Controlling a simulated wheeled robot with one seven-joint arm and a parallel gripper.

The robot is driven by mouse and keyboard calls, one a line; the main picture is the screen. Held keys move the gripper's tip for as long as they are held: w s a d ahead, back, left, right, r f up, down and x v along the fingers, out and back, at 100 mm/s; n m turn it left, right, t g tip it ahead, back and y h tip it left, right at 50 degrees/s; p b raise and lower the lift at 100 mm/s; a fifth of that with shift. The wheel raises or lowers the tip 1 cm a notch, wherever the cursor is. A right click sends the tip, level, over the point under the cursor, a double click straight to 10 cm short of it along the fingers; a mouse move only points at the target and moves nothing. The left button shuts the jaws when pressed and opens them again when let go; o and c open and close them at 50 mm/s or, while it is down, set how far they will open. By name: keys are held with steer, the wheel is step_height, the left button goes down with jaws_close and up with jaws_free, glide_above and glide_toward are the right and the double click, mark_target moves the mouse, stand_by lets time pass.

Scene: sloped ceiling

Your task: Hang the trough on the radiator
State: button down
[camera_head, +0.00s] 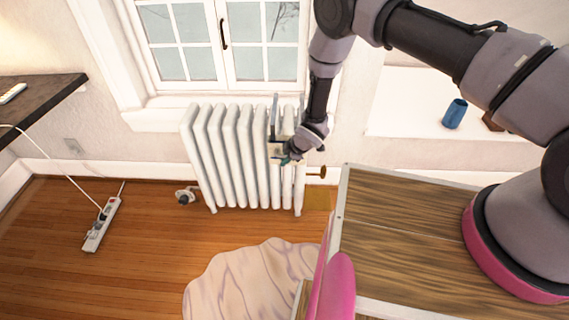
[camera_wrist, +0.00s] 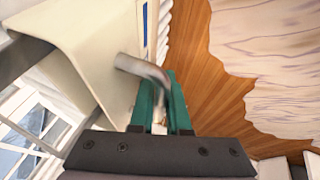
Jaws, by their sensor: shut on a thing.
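The trough (camera_head: 275,153) is a small cream box with grey upright hooks, in front of the right part of the white radiator (camera_head: 226,150). In the wrist view the trough (camera_wrist: 85,45) fills the upper left, with a bent metal bar (camera_wrist: 135,66) coming out of its side. My gripper (camera_head: 290,157) is at the trough's lower front; its green fingers (camera_wrist: 161,90) are shut around the bar's end. The hooks reach above the radiator's top. I cannot tell whether they sit over it. My wrist hides part of the trough.
A window (camera_head: 220,45) is above the radiator. A brown valve knob (camera_head: 316,172) sticks out at its right end. A wood-topped cabinet (camera_head: 400,235) stands at the right front. A power strip (camera_head: 102,224) and a pale rug (camera_head: 250,280) lie on the floor.

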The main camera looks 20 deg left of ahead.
steer(key=shift+w+a+f, duration=0.1)
steer(key=shift+w+a, duration=0.1)
steer(key=shift+w, duration=0.75)
steer(key=shift+w+a+f, duration=0.1)
steer(key=shift+w+a, duration=0.15)
steer(key=shift+w, duration=0.7)
steer(key=shift+w+a+f, duration=0.1)
steer(key=shift+w+a, duration=0.1)
steer(key=shift+w, duration=0.75)
steer(key=shift+f, duration=2.75)
steer(key=shift+s, duration=0.1)
steer(key=c, duration=0.8)
jaws_free()
steer(key=v, duration=1)
steer(key=shift+s+d+r, duration=0.15)
steer(key=shift+d+r, duration=0.1)
steer(key=shift+r, duration=0.05)
